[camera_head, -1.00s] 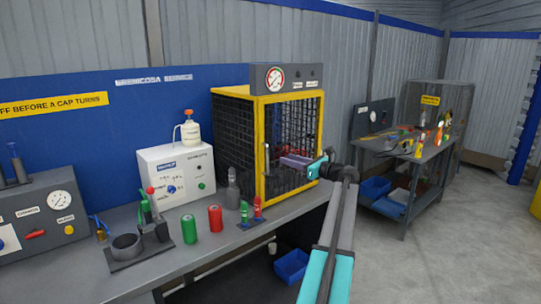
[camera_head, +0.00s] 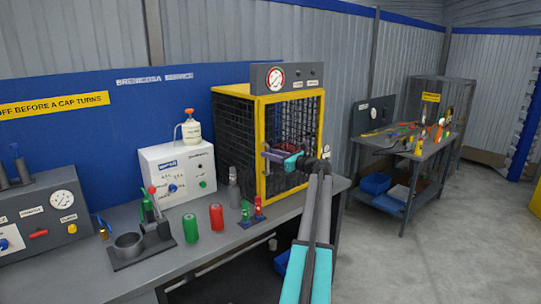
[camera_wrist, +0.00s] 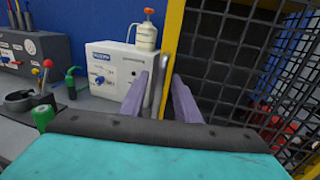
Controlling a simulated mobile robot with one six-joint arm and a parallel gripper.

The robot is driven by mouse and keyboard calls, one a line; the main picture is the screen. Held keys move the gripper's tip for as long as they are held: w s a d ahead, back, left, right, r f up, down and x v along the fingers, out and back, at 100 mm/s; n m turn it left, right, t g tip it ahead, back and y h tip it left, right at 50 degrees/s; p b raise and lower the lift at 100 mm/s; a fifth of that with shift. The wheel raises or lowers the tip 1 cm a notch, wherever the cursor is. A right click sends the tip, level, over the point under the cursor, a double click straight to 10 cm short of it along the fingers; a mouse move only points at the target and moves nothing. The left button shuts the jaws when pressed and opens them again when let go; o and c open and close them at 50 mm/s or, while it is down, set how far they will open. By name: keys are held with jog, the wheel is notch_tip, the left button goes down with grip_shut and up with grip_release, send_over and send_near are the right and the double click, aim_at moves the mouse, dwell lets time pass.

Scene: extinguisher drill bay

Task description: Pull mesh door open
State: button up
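The mesh door (camera_head: 292,130) is the yellow-framed black mesh front of a cage on the bench. It looks shut in its frame. A grey upright handle (camera_head: 266,158) is at the door's left edge. My gripper (camera_head: 268,155) reaches in front of the door at this handle, coming from the right. In the wrist view my gripper (camera_wrist: 163,85) has its two purple fingers apart. The yellow frame edge (camera_wrist: 172,45) and the grey handle bar show between and beyond them. I cannot tell whether either finger touches the bar. The door mesh (camera_wrist: 215,50) is at right.
A white box (camera_head: 178,172) with a bottle on it stands left of the cage. A green can (camera_head: 189,229), a red can (camera_head: 216,217) and small red and green items (camera_head: 252,211) stand in front on the bench (camera_head: 225,245). Open floor (camera_head: 440,250) lies to the right.

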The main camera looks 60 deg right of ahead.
jog(key=shift+c, duration=0.2)
grip_shut()
jog(key=shift+a, duration=0.2)
